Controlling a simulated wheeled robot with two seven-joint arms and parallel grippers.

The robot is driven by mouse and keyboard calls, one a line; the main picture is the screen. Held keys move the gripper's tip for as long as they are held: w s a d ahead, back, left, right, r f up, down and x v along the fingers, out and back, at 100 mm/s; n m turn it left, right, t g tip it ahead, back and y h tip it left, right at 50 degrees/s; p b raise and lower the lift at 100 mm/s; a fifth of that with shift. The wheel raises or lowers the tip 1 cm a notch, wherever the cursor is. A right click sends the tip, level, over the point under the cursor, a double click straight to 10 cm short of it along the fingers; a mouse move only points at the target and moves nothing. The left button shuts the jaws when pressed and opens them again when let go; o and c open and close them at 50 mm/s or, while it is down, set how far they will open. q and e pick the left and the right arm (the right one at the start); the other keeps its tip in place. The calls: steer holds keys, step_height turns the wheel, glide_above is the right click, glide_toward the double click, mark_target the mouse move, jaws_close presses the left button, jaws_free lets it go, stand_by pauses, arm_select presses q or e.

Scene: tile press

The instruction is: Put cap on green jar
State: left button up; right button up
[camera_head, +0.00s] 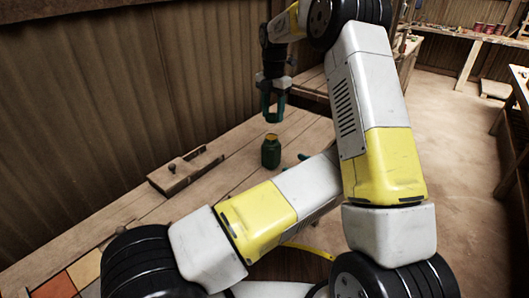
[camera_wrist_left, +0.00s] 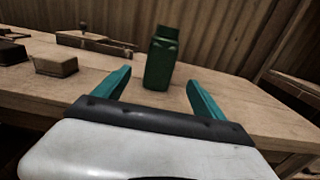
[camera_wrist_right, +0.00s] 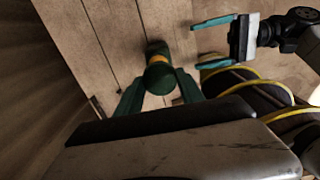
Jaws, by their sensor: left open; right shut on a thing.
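The green jar (camera_head: 271,154) stands upright on the wooden bench, with an orange-yellow top. It shows in the left wrist view (camera_wrist_left: 159,64), and in the right wrist view its yellow top (camera_wrist_right: 158,60) is partly covered. My right gripper (camera_head: 272,119) points down just above the jar, apart from it. It is shut on what looks like a green cap (camera_wrist_right: 159,80), which hides part of the jar in the right wrist view. My left gripper (camera_wrist_left: 159,77) is open and empty, its fingers pointing toward the jar. In the head view my arm hides most of it.
A wooden block with a handle (camera_head: 185,170) lies left of the jar on the bench (camera_head: 228,150). Coloured tiles (camera_head: 75,278) lie at the near left. A corrugated wall (camera_head: 130,90) stands behind the bench. A smaller wooden block (camera_wrist_left: 55,66) shows in the left wrist view.

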mark_target(277, 155)
arm_select(q)
steer(key=shift+w, duration=0.1)
steer(key=x, duration=1.2)
jaws_close()
stand_by(0.5)
